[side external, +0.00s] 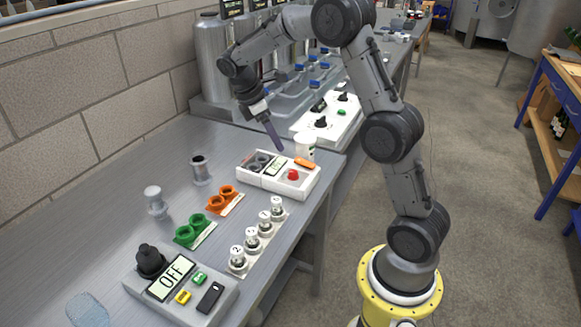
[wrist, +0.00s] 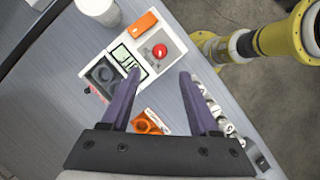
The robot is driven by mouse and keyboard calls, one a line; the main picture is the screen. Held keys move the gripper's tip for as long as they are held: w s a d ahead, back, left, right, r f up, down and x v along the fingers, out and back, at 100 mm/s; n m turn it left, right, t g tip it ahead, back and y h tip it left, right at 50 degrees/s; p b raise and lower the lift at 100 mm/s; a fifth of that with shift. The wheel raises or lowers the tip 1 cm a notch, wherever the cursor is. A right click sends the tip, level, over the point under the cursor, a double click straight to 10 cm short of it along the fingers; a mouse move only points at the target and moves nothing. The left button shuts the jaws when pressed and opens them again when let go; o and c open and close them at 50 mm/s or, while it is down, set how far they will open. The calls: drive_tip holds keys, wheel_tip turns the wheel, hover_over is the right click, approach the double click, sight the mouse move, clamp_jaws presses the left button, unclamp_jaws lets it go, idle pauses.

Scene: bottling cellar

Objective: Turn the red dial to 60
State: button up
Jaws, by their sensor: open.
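The red dial (side external: 292,175) is a small round red knob on a white panel box (side external: 304,187) near the table's right edge. In the wrist view the red dial (wrist: 160,51) lies just beyond my fingertips, roughly centred between them. My gripper (side external: 278,145) points down above the back of the box, its purple fingers apart and empty. The fingers also show in the wrist view (wrist: 160,74), clear of the dial. A small display (side external: 275,166) sits left of the dial; its reading is too small to make out. An orange block (side external: 304,162) is at the box's back right.
A white cup (side external: 305,146) stands close behind the box. In front are orange rings (side external: 222,199), green rings (side external: 194,229), several numbered bottles (side external: 265,218) and an "OFF" control box (side external: 181,286). The table's left side is mostly free.

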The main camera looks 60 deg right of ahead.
sight(293, 171)
drive_tip(key=x, duration=1.1)
drive_tip(key=shift+s+f, duration=0.1)
drive_tip(key=shift+f, duration=0.2)
clamp_jaws()
